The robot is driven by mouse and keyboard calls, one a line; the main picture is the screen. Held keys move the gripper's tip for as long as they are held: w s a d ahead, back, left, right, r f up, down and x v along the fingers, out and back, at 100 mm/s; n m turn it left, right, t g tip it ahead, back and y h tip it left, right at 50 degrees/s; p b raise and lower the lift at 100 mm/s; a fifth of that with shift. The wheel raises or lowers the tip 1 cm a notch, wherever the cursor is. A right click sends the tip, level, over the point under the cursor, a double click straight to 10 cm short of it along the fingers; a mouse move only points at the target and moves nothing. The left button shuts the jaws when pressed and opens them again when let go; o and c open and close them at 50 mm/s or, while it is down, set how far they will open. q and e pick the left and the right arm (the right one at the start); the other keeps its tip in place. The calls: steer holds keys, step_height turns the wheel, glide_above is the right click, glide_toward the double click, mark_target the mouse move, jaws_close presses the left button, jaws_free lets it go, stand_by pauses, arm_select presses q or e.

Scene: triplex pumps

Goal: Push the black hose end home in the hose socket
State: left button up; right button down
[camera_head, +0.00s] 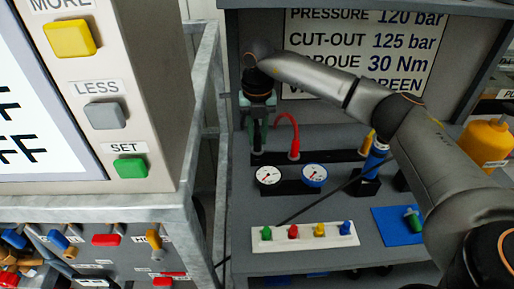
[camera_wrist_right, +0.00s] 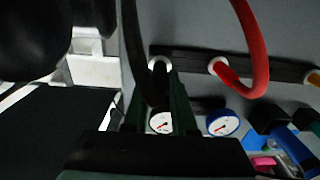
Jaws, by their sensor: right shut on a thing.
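My right gripper (camera_head: 257,122) points down over the left end of the black socket rail. In the right wrist view its green fingers (camera_wrist_right: 160,88) are shut on the black hose (camera_wrist_right: 138,50), which rises from between them. The white-ringed hose socket (camera_wrist_right: 160,63) shows beside the hose, close to the fingertips. The hose end is hidden by the fingers and the hose, so I cannot tell how deep it sits. My left gripper is not in view.
A red hose (camera_head: 289,125) loops into the neighbouring socket on the black rail (camera_head: 325,156). A white-faced gauge (camera_head: 268,176) and a blue-rimmed gauge (camera_head: 314,176) stand in front. A white rack (camera_head: 345,238) and blue mat (camera_head: 390,235) lie nearer. A control panel (camera_head: 155,95) stands left.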

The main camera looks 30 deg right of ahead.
mark_target(257, 134)
steer(key=shift+r+p, duration=1.15)
steer(key=shift+r, duration=0.6)
